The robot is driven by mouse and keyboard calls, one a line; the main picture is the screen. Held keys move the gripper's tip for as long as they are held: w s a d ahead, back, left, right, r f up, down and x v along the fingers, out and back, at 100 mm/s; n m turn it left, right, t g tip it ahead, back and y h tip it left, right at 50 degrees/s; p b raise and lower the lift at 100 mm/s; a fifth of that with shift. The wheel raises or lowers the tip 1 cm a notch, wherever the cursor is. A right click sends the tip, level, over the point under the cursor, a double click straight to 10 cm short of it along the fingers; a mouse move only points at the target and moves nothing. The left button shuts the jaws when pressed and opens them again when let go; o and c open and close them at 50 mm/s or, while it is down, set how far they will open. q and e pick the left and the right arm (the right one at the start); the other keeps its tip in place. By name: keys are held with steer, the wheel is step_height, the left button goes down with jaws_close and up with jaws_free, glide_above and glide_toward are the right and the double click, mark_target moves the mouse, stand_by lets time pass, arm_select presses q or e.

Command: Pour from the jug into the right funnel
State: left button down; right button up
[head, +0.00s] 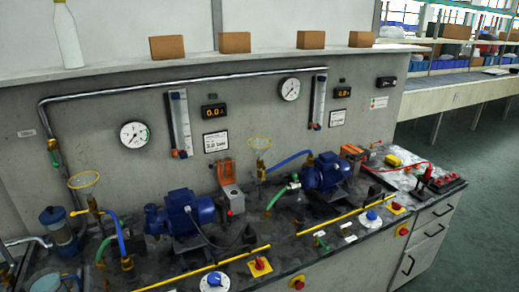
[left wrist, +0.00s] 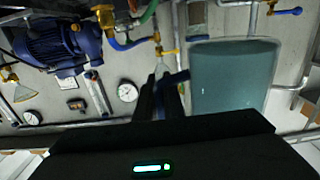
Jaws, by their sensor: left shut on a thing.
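The right funnel (head: 260,142), clear with a yellow rim, stands behind and between the two blue pumps in the head view. The left funnel (head: 83,179) has the same yellow rim. The jug (left wrist: 236,78) is a large teal, see-through vessel close to the camera in the left wrist view. My left gripper (left wrist: 166,88) has its dark fingers shut at the jug's handle side. My left gripper is not clear there. My right gripper is not in view.
The left pump (head: 180,213) and right pump (head: 325,174) stand on the dark bench with hoses and valves. Yellow rails (head: 205,268) run along the front. A shelf (head: 200,55) above carries a white bottle (head: 68,35) and several brown boxes. A silver pipe (head: 190,83) crosses the wall.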

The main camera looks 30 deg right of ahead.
arm_select(q)
steer(key=shift+r, duration=0.1)
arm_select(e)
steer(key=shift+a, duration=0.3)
